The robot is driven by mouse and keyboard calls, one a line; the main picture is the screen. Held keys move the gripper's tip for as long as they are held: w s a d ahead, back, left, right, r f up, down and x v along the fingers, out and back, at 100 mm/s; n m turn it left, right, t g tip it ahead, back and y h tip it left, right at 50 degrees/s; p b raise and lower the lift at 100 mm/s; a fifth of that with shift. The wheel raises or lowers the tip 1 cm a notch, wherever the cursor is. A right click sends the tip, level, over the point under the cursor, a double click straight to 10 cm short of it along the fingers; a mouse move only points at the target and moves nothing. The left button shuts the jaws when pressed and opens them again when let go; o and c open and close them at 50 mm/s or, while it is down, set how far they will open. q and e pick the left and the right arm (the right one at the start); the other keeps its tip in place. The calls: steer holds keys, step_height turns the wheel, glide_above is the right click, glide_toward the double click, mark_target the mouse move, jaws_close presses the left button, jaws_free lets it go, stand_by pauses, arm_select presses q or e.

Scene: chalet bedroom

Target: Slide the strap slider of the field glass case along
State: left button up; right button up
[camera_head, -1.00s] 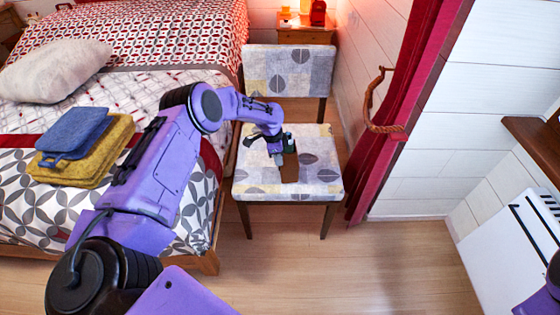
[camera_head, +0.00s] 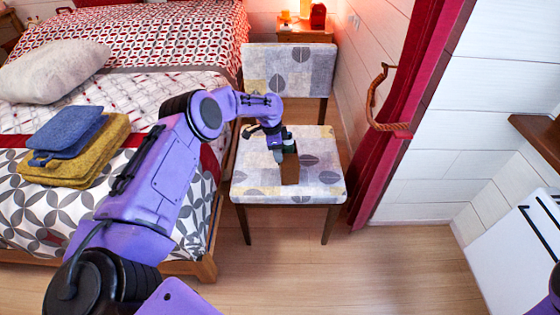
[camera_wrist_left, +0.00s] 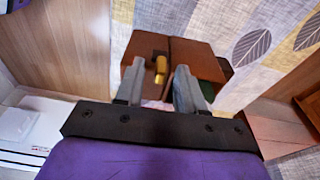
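The field glass case (camera_head: 290,170) is a brown box on the patterned seat of the chair. In the left wrist view the case (camera_wrist_left: 198,60) lies just beyond my fingertips, with a small brass-yellow piece, seemingly the strap slider (camera_wrist_left: 160,68), on its near side. My right gripper is out of view.
The chair seat (camera_head: 320,180) has free room around the case, and its backrest (camera_head: 300,72) rises behind. The bed with folded cloths (camera_head: 75,165) is left, a red curtain (camera_head: 385,150) right.

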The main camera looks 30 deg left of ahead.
arm_select(q)
steer(key=r+p, duration=0.1)
steer(key=r, duration=0.1)
steer(key=r+p, duration=0.4)
steer(key=shift+s+a, duration=0.25)
steer(key=shift+a, duration=0.15)
